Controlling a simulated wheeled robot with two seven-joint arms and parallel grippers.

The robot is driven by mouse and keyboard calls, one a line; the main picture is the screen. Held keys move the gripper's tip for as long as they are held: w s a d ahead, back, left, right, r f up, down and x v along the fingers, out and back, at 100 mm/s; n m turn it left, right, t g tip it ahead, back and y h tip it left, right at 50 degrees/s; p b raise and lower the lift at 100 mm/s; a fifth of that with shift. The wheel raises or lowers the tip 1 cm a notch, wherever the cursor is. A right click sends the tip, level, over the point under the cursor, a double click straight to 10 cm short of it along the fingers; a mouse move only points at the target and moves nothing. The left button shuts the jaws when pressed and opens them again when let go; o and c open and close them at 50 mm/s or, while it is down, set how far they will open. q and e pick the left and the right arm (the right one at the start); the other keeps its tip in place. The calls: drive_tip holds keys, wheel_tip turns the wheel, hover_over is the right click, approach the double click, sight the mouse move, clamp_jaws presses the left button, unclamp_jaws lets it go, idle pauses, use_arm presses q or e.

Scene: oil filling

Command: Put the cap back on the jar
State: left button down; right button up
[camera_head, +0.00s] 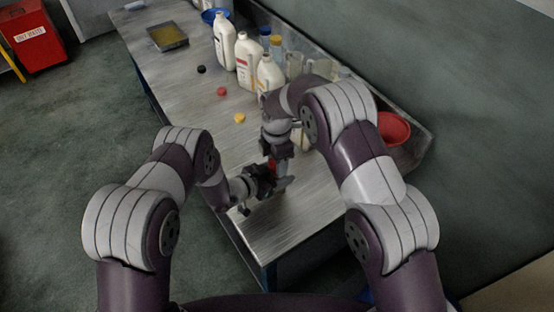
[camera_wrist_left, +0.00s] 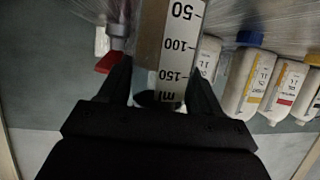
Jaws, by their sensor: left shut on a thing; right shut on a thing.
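My left gripper (camera_head: 277,184) is shut on the clear jar, low over the front part of the bench. The jar (camera_wrist_left: 172,45) fills the space between the fingers in the left wrist view, with a white scale strip marked 50, 100 and 150 ml. My right gripper (camera_head: 274,153) points down just above the left one and is shut on a small red piece (camera_head: 272,164), which looks like the jar's cap. The grippers hide most of the jar in the head view. I cannot tell whether cap and jar touch.
Loose black (camera_head: 201,69), red (camera_head: 221,91) and yellow (camera_head: 240,118) caps lie on the metal bench (camera_head: 185,90). White bottles (camera_head: 248,62), capped jars (camera_head: 276,46) and clear beakers stand along the back. A red bowl (camera_head: 394,128) sits at right. The front corner is clear.

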drive_tip(key=m, duration=0.4)
drive_tip(key=shift+m, duration=0.4)
drive_tip(key=o, duration=1)
drive_tip(key=shift+r, duration=2.3)
drive_tip(key=shift+c, duration=0.2)
wheel_tip(320, 180, up, 3)
drive_tip(key=n, duration=0.6)
